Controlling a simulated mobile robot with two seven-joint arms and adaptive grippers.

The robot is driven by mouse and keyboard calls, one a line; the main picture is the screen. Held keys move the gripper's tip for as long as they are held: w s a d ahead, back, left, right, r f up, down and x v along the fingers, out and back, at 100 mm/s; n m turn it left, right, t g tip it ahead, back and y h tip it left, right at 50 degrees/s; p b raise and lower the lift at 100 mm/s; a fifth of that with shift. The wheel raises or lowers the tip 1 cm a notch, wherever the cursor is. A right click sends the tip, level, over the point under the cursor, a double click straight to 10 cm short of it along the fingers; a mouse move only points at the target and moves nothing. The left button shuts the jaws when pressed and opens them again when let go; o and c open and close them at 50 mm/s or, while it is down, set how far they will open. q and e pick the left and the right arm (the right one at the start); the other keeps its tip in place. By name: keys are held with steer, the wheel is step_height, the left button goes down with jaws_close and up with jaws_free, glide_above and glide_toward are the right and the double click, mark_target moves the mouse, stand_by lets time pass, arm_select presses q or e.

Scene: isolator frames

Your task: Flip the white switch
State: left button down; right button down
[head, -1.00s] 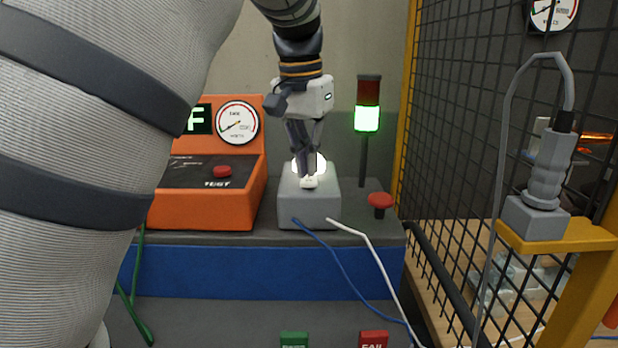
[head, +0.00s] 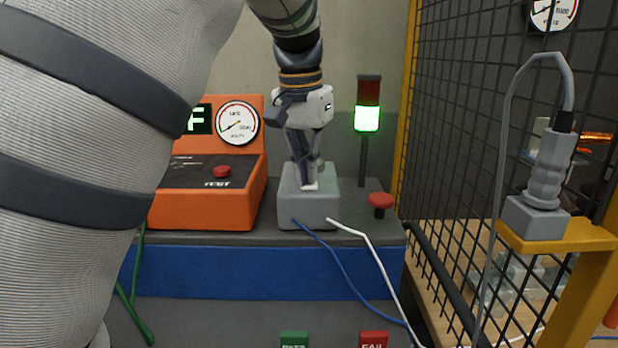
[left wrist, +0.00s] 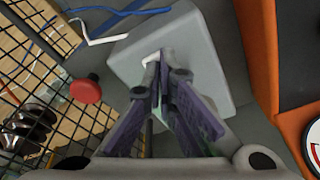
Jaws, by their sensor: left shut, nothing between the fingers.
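The white switch (head: 311,187) is a small white piece on top of a grey box (head: 310,212) on the bench. It also shows in the left wrist view (left wrist: 151,59), partly covered by the fingertips. My left gripper (head: 306,184) is shut and empty, pointing down at the box top. Its fingertips, in the left wrist view (left wrist: 160,85), are right at the switch; I cannot tell whether they touch it. The switch's exact tilt is hidden. My right gripper is not in view.
An orange tester (head: 205,208) with a gauge and red button stands left of the box. A red mushroom button (head: 380,201) and a signal tower lit green (head: 367,118) stand right. Blue and white cables run from the box front. A black mesh fence (head: 455,130) borders the right.

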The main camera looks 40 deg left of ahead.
arm_select(q)
steer(key=shift+r, duration=3.55)
